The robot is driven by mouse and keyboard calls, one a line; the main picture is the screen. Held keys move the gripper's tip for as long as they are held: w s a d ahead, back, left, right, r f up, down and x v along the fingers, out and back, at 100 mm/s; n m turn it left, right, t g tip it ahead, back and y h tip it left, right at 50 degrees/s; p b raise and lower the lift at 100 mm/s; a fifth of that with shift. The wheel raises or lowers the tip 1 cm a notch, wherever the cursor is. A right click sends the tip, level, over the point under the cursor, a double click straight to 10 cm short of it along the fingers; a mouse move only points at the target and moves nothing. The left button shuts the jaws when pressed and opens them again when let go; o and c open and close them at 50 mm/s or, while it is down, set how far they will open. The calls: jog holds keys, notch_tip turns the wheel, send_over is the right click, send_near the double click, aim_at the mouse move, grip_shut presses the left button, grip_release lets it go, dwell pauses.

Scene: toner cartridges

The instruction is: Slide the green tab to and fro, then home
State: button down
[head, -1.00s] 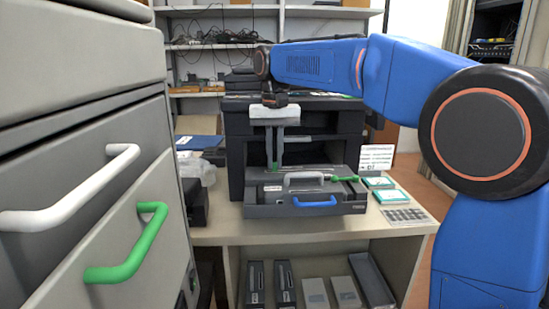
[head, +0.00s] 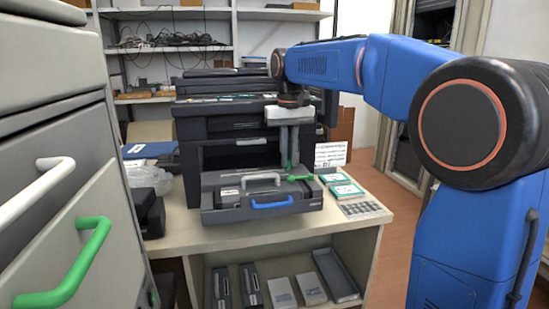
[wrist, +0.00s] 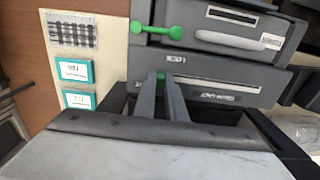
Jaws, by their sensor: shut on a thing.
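The green tab (wrist: 160,76) shows as a small green piece between my fingertips in the wrist view, next to a label on the printer's dark front ledge. My gripper (wrist: 163,84) is shut on it; the fingers hide most of the tab. In the head view my gripper (head: 289,162) reaches down in front of the printer (head: 195,127), just behind the right part of the grey cartridge unit (head: 222,214). That unit has a white handle, a blue handle (head: 272,203) and a separate green lever (head: 300,178), which also shows in the wrist view (wrist: 158,29).
Teal-labelled boxes (head: 347,190) and a patterned card (head: 362,210) lie right of the unit on the table (head: 180,240). A grey cabinet with a green drawer handle (head: 75,265) stands close on the left. Cartridges sit on the lower shelf (head: 240,263).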

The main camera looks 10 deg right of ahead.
jog(key=shift+d, duration=0.25)
jog(key=c, duration=1.8)
grip_release()
jog(key=shift+d, duration=0.15)
notch_tip(320, 180, up, 18)
jog(key=shift+f, duration=0.25)
